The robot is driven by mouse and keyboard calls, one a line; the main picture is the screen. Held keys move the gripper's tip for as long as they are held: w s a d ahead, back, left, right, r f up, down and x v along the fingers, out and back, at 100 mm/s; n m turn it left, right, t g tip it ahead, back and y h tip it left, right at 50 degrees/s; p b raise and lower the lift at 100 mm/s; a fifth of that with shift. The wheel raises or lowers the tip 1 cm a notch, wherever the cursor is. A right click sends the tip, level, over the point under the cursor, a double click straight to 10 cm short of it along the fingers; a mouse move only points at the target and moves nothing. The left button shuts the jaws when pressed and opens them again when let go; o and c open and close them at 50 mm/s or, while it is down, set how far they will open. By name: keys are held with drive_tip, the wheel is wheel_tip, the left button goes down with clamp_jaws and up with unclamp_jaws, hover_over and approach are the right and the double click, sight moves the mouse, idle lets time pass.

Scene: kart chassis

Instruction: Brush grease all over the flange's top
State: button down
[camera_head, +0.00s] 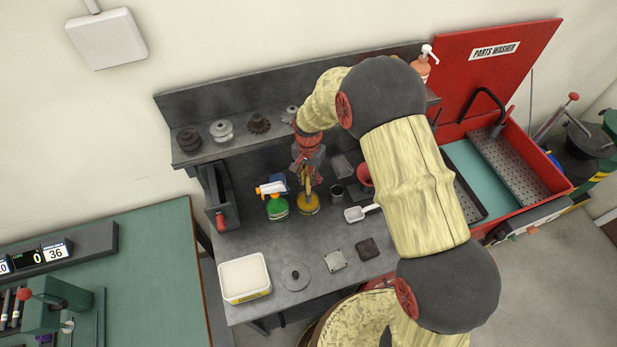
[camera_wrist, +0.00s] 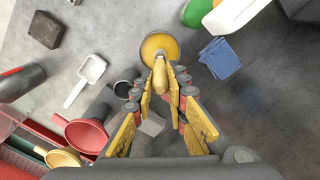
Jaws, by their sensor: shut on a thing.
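My gripper (camera_head: 308,172) is above the middle of the grey bench, shut on the tan handle of a brush (camera_wrist: 159,76). The brush points down at a round tin of amber grease (camera_head: 308,205), which also shows in the wrist view (camera_wrist: 160,42). The bristles are hidden, so I cannot tell whether they are in the grease or just above it. A round grey disc with a raised middle (camera_head: 296,277), which looks like the flange, lies flat near the bench's front, apart from my gripper. The wrist view does not show it.
A green spray bottle (camera_head: 277,205) and blue cloth (camera_wrist: 221,58) are close beside the tin. A cup (camera_head: 337,192), white scoop (camera_head: 358,213) and red funnel (camera_head: 364,175) are on its other side. A white tub (camera_head: 245,277), square plate (camera_head: 335,261) and dark block (camera_head: 368,249) lie nearer the front.

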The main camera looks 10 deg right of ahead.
drive_tip(key=shift+s+f+b, duration=0.1)
drive_tip(key=shift+f+b, duration=0.4)
drive_tip(key=shift+f, duration=0.05)
idle(1.9)
drive_tip(key=shift+r, duration=0.1)
drive_tip(key=shift+r+p, duration=1.65)
drive_tip(key=shift+r, duration=1.8)
